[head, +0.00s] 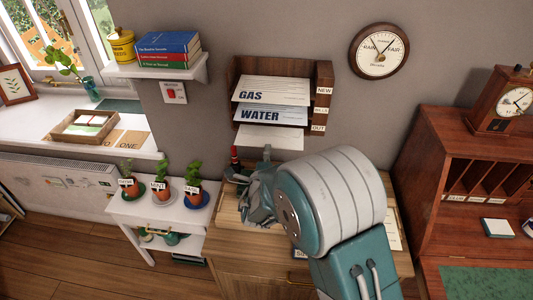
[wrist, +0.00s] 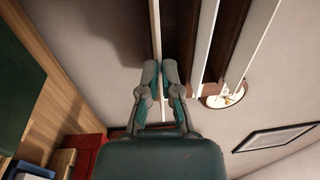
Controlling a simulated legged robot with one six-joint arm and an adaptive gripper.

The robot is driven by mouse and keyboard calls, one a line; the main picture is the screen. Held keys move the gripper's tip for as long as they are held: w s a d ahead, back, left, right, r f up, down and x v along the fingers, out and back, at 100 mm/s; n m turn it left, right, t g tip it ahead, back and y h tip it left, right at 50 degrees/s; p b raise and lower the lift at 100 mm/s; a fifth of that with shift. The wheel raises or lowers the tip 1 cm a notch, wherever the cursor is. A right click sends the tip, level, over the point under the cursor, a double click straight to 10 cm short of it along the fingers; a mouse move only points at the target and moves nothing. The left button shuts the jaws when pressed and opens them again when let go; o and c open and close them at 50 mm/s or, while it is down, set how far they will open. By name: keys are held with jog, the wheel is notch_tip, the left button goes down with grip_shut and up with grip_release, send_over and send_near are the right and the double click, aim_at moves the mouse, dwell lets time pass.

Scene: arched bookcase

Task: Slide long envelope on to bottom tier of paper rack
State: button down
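The wooden paper rack (head: 323,95) hangs on the wall with tiers labelled NEW, BILLS and OUT. The long envelope (head: 272,138) is plain white and lies about level at the bottom tier, its near part sticking out in front. How far its back reaches into the rack is hidden. My gripper (head: 266,155) is at the envelope's near edge. In the wrist view my gripper (wrist: 160,72) has its fingers close together, one on each side of the envelope's thin edge (wrist: 156,25). My arm hides part of the area below.
A GAS envelope (head: 273,90) and a WATER envelope (head: 271,114) stick out of the upper tiers. Below is a wooden cabinet (head: 240,270) with a dark red-topped bottle (head: 235,158). A potted-plant table (head: 142,212) stands left and a desk (head: 450,180) right.

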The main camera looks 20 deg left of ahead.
aim_at(270, 137)
jog(key=shift+f+x, duration=0.1)
jog(key=shift+x, duration=1.45)
jog(key=shift+f+x, duration=0.15)
jog(key=shift+x, duration=1.4)
jog(key=c, duration=0.7)
grip_release()
